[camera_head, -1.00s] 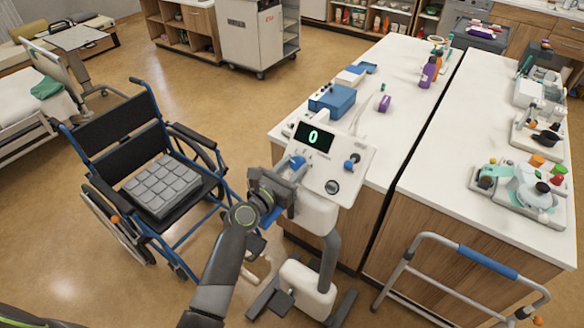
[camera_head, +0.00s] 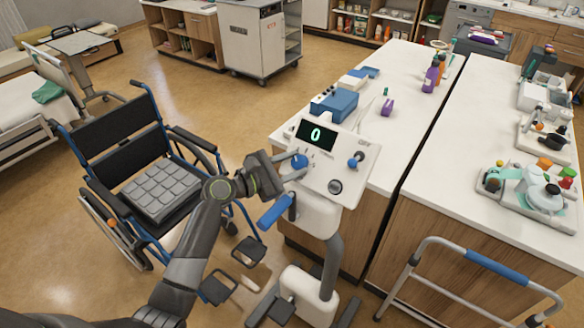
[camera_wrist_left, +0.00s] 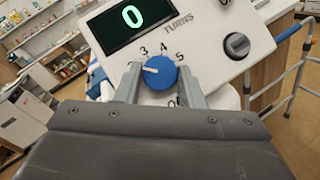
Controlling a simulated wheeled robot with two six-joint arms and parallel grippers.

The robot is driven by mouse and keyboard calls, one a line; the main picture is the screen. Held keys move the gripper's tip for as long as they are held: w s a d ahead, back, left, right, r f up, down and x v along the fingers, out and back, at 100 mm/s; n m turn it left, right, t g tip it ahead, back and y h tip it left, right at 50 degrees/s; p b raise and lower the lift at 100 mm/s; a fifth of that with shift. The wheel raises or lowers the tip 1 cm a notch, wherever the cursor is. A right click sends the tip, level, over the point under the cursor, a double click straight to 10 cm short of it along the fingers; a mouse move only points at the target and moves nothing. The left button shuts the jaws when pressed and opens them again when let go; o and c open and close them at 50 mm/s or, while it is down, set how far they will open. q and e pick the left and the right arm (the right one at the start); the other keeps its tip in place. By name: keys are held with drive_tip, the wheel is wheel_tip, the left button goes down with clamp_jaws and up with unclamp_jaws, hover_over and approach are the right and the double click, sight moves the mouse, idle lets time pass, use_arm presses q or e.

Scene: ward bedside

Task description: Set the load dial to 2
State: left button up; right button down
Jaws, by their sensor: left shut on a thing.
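The load dial (camera_head: 299,161) is a blue round knob on the white sloped console (camera_head: 322,187). It also shows in the left wrist view (camera_wrist_left: 161,73), with a white pointer mark toward the left, below the printed 3. My left gripper (camera_head: 286,168) comes from the left and is shut on the dial, one finger on each side in the wrist view (camera_wrist_left: 161,84). The display (camera_head: 316,135) above reads a green 0. My right gripper is not in view.
A second blue knob (camera_head: 355,160) and a black knob (camera_head: 335,187) are on the same console. A blue handle (camera_head: 275,211) sticks out below my gripper. A wheelchair (camera_head: 150,185) stands left, a walking frame (camera_head: 487,262) right. White counters (camera_head: 400,85) lie behind.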

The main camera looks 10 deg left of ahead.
use_arm(q)
drive_tip(key=shift+m+g, duration=0.3)
drive_tip(key=shift+m, duration=0.2)
drive_tip(key=o, duration=1)
drive_tip(key=shift+a, duration=0.1)
drive_tip(key=b+v, duration=0.4)
drive_tip(key=v, duration=1.3)
drive_tip(key=shift+a+b, duration=0.2)
drive_tip(key=shift+b, duration=0.2)
drive_tip(key=shift+s, duration=0.1)
drive_tip(key=shift+f, duration=0.15)
